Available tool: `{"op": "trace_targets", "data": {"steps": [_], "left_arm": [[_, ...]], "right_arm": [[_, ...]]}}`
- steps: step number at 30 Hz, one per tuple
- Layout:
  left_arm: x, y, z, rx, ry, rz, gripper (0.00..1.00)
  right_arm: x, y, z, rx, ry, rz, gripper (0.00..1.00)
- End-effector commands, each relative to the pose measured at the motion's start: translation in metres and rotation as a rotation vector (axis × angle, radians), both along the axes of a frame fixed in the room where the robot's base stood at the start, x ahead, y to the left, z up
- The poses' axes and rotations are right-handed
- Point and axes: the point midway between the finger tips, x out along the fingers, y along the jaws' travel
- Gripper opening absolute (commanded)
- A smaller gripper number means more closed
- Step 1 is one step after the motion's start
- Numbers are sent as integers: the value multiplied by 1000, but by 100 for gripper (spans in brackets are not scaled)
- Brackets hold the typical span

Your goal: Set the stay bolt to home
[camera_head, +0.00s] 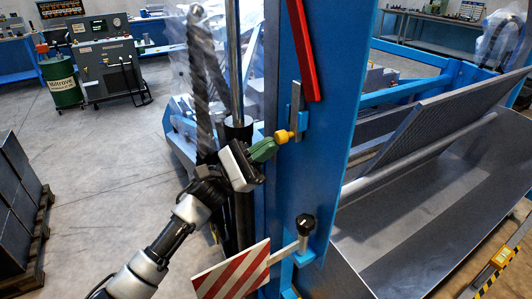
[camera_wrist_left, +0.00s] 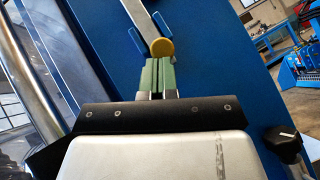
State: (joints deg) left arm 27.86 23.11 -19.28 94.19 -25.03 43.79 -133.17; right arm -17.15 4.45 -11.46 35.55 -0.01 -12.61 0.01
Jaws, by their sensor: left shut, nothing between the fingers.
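The stay bolt appears to be the grey flat bar (camera_head: 296,98) with a yellow round knob (camera_head: 284,136) at its lower end, on a blue post. It also shows in the left wrist view (camera_wrist_left: 138,14), its yellow knob (camera_wrist_left: 161,48) straight ahead of the fingers. My left gripper (camera_head: 275,142) is shut with nothing between its green fingers. Its fingertips (camera_wrist_left: 158,62) are right at the knob; I cannot tell whether they touch it. The bar passes through small blue brackets (camera_wrist_left: 162,26). My right gripper is in neither view.
A red bar (camera_head: 302,50) is on the post (camera_head: 335,80) above. Below are a lever with a black knob (camera_head: 305,223) and a red-and-white striped plate (camera_head: 232,275). A grey metal trough (camera_head: 430,215) lies at right. Open floor (camera_head: 110,170) is at left.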

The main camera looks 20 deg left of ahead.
Motion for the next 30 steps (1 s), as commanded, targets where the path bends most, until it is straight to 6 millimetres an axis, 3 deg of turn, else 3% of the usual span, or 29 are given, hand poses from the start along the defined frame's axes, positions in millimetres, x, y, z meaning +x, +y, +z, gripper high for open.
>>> {"op": "trace_targets", "data": {"steps": [8, 21, 30], "left_arm": [[-2, 5, -6, -1, -1, 0, 0], [-24, 64, -60, 0, 1, 1, 0], [-30, 80, -69, -1, 0, 1, 0]], "right_arm": [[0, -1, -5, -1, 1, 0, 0], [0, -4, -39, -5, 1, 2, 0], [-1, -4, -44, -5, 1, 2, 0]]}}
